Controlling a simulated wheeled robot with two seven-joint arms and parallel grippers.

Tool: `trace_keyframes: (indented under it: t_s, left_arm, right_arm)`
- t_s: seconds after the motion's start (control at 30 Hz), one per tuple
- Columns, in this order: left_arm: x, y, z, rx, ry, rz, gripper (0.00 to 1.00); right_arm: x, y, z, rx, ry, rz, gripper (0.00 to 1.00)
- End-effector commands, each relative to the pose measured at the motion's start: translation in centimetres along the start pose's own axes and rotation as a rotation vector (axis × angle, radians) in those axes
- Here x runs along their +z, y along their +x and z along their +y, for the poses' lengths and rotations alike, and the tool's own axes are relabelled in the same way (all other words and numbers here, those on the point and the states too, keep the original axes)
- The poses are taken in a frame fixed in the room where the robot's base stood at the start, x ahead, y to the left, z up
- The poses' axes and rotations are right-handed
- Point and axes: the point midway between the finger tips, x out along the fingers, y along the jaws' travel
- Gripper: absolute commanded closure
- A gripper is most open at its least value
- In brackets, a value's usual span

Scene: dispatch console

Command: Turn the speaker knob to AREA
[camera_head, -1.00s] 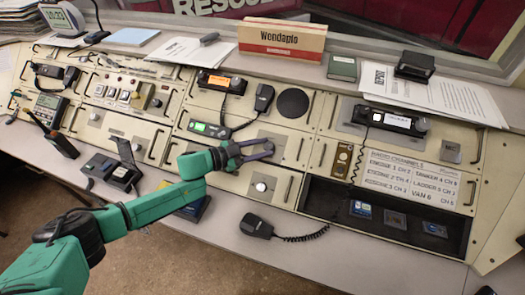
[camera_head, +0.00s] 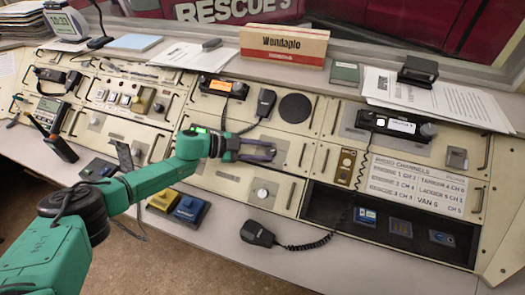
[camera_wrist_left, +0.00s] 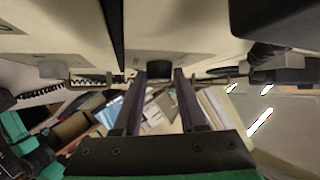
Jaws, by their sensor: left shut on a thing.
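My left gripper (camera_head: 273,152) reaches to the upright console panel below the round black speaker grille (camera_head: 295,108). In the left wrist view its two dark fingers (camera_wrist_left: 160,76) stand on either side of a small dark knob (camera_wrist_left: 159,70) on the pale panel, and they are shut on it. In the head view the fingers hide this knob, and I cannot read its setting or any AREA mark. My right gripper is out of view.
A silver knob (camera_head: 262,193) sits on the panel just below. A hand microphone (camera_head: 264,104) hangs to the upper left of the gripper; another microphone (camera_head: 259,233) lies on the desk.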

Motion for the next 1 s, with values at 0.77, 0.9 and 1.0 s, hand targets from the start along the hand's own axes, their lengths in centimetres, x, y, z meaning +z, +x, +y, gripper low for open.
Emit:
trace_keyframes:
  t_s: [0.77,0.9,1.0]
  left_arm:
    - [0.2,-4.0,0.0,-0.004,0.000,-0.002,0.29]
    - [0.3,-8.3,0.0,-0.005,0.001,-0.002,0.29]
    - [0.2,-11.1,0.1,-0.003,0.002,-0.001,0.29]
  right_arm:
    - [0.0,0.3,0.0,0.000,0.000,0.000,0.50]
    - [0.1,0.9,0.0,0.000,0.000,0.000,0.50]
    - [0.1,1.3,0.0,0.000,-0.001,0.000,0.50]
